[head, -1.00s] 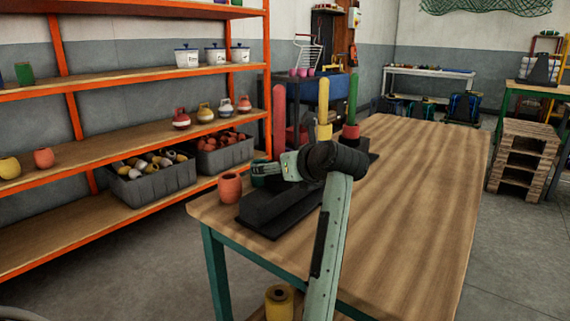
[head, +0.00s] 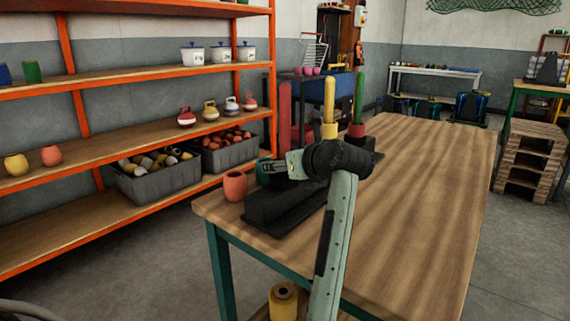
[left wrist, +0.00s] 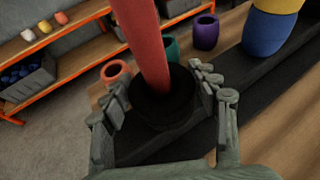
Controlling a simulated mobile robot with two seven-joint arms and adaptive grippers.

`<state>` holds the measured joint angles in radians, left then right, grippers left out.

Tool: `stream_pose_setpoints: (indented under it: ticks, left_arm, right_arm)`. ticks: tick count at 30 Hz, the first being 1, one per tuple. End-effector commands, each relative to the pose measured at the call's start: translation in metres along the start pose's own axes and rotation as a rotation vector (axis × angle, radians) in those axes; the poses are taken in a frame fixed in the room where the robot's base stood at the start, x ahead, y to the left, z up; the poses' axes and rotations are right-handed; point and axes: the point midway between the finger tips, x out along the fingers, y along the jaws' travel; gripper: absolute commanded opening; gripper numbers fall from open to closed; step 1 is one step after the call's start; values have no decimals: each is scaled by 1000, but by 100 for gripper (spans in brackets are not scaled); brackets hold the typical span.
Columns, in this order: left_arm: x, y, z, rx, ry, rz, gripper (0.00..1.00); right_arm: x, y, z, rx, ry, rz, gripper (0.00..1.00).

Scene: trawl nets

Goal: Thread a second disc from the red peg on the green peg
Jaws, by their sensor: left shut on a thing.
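The red peg (head: 285,110) stands at the left end of a dark base (head: 285,208) on the wooden table; the wrist view shows it (left wrist: 147,40) rising between my fingers. A black disc (left wrist: 165,95) is around its lower part. My left gripper (left wrist: 163,92) is shut on this disc, one finger on each side; in the head view the gripper (head: 275,168) is partly hidden by its own wrist. The green peg (head: 360,95) stands farther back, with something red at its foot. A yellow peg (head: 330,100) stands between them. My right gripper is not in view.
An orange cup (head: 235,186) and a teal cup (head: 262,172) stand left of the pegs; a purple cup (left wrist: 205,32) shows in the wrist view. A blue piece (left wrist: 265,35) sits nearby on the base. The table's right side (head: 430,210) is clear. Orange shelving (head: 140,80) stands left.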

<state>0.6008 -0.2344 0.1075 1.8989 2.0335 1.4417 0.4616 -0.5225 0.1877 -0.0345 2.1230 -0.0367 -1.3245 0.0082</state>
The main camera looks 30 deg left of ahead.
Motion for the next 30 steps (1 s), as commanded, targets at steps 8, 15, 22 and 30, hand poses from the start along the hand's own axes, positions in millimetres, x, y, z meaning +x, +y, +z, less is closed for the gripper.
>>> stream_pose_setpoints:
  ticks: [8,15,22,30]
  left_arm:
    - [-6,0,14,-2,0,0,27]
    - [-12,0,30,-1,0,0,27]
    - [-19,0,45,-2,0,0,27]
    - [-26,0,62,-1,0,-1,27]
  right_arm:
    - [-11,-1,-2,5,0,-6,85]
    - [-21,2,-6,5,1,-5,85]
    - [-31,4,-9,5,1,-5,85]
    - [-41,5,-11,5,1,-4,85]
